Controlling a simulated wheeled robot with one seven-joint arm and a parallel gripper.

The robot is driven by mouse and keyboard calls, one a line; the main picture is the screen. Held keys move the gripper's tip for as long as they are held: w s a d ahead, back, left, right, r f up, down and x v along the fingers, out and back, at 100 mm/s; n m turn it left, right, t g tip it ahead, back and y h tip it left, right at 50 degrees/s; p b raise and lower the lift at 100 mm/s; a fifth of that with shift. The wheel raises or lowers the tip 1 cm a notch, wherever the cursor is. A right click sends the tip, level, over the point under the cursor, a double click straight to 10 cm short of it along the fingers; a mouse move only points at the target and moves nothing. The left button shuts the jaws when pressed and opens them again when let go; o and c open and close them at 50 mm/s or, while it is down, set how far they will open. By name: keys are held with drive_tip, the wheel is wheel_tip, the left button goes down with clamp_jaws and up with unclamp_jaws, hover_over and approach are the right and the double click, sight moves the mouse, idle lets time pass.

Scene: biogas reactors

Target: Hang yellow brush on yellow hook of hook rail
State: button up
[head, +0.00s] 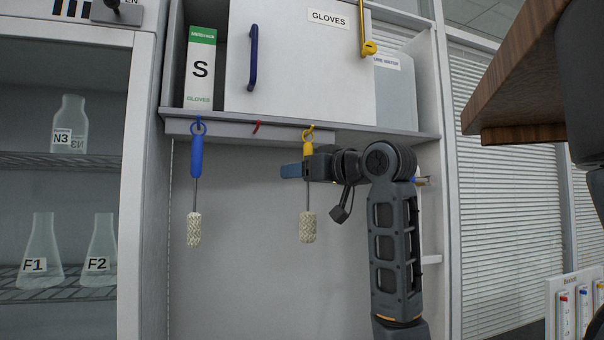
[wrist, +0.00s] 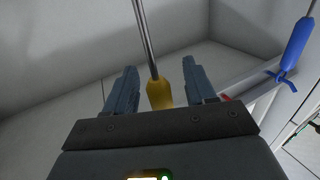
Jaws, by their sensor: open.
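The yellow brush (head: 308,152) hangs upright under the shelf, its yellow loop at the yellow hook (head: 310,127) of the hook rail (head: 230,131). The loop appears to be on the hook, but the exact contact is too small to tell. Its thin shaft and pale bristle head (head: 307,228) point straight down. My gripper (head: 289,171) is at the handle's height. In the wrist view my gripper (wrist: 160,70) is open, with one blue finger on each side of the yellow handle (wrist: 160,94) and a gap on both sides.
A blue brush (head: 197,156) hangs from the rail to the left. A small red hook (head: 257,126) between the brushes is empty. Above are a glove box (head: 201,72) and a cabinet door with a blue handle (head: 253,57). A wooden top (head: 515,80) juts in at right.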

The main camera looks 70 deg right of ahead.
drive_tip(key=v, duration=0.7)
drive_tip(key=shift+s+a, duration=0.2)
drive_tip(key=shift+s, duration=0.15)
